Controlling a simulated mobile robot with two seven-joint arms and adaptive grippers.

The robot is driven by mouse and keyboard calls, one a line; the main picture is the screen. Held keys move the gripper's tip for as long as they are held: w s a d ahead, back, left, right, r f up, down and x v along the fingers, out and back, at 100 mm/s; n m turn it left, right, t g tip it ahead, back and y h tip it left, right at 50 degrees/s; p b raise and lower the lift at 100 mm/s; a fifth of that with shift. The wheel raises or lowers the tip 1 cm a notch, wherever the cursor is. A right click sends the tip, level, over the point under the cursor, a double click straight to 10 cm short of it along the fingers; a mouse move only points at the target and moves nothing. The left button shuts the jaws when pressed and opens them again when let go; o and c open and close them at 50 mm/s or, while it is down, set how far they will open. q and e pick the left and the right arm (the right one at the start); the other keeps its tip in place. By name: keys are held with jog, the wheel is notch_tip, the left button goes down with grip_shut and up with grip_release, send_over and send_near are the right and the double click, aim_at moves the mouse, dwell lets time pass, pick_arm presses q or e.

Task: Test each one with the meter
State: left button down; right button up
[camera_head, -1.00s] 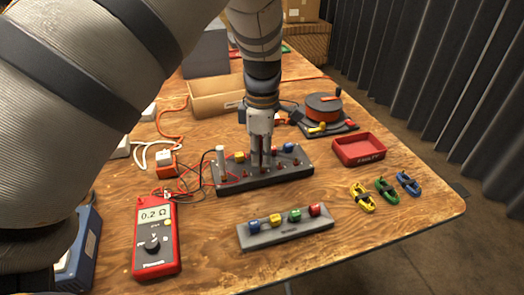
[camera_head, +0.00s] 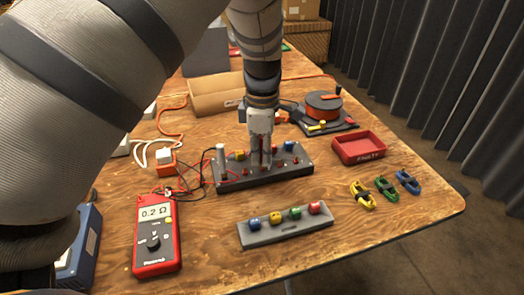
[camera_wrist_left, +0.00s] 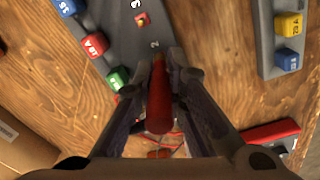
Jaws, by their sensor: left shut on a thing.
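My left gripper (camera_head: 262,160) is over the middle of the dark test board (camera_head: 230,186), fingers pointing down. In the left wrist view it is shut on a red probe (camera_wrist_left: 158,98), with the probe's tip toward the board. Contact with a terminal cannot be told. The red meter (camera_head: 157,240) at the left front reads 0.2 Ω. A grey rack (camera_head: 287,235) in front holds coloured blocks. My right gripper is out of view.
A red tray marked FAULTY (camera_head: 362,148) lies right of the board. Yellow, green and blue bundles (camera_head: 385,188) lie near the right edge. An orange reel (camera_head: 323,108) and an open box (camera_head: 211,91) are behind.

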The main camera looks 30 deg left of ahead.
pick_arm(q)
jog(key=shift+f, duration=0.1)
jog(key=c, duration=1.2)
grip_release()
jog(key=shift+r+p, duration=0.5)
jog(key=shift+r, duration=3.3)
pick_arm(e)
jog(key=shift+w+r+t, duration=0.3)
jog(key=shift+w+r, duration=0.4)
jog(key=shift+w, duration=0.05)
